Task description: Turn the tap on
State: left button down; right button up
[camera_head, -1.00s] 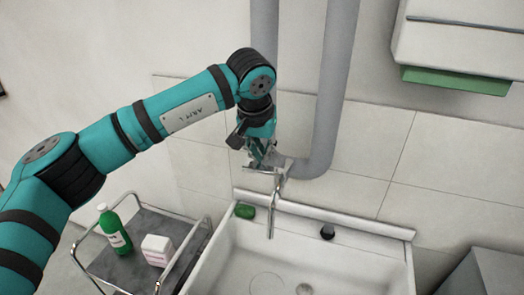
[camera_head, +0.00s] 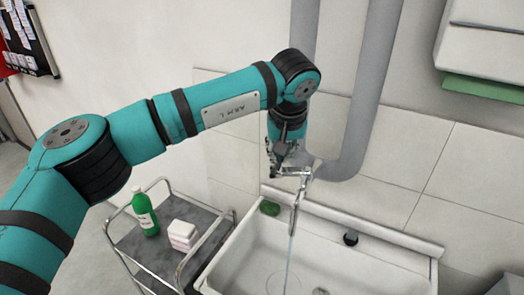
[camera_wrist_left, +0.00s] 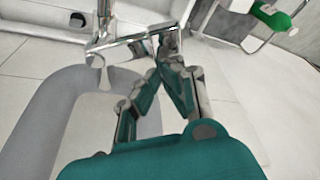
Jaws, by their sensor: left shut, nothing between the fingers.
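The chrome tap (camera_head: 296,200) stands at the back of the white sink (camera_head: 330,225), and a thin pale stream of water (camera_head: 287,266) falls from its spout into the basin. My left gripper (camera_head: 281,166) is at the tap's lever, against the wall tiles. In the left wrist view my left gripper (camera_wrist_left: 168,62) is shut and empty, its fingertips right at the chrome lever (camera_wrist_left: 140,44); whether they touch it I cannot tell. The tap body also shows there (camera_wrist_left: 105,18). My right gripper is out of view.
A grey pipe (camera_head: 368,95) runs down the wall behind the tap.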

pick_arm(q)
jog(key=shift+s+a+n+b, duration=0.25)
jog(key=shift+s+n, duration=0.25)
jog(key=shift+s, duration=0.4)
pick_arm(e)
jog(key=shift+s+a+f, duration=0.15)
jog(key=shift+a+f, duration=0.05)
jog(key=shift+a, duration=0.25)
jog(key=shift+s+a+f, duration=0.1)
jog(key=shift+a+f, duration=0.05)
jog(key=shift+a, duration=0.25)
pick_arm(q)
jog(key=shift+s, duration=0.1)
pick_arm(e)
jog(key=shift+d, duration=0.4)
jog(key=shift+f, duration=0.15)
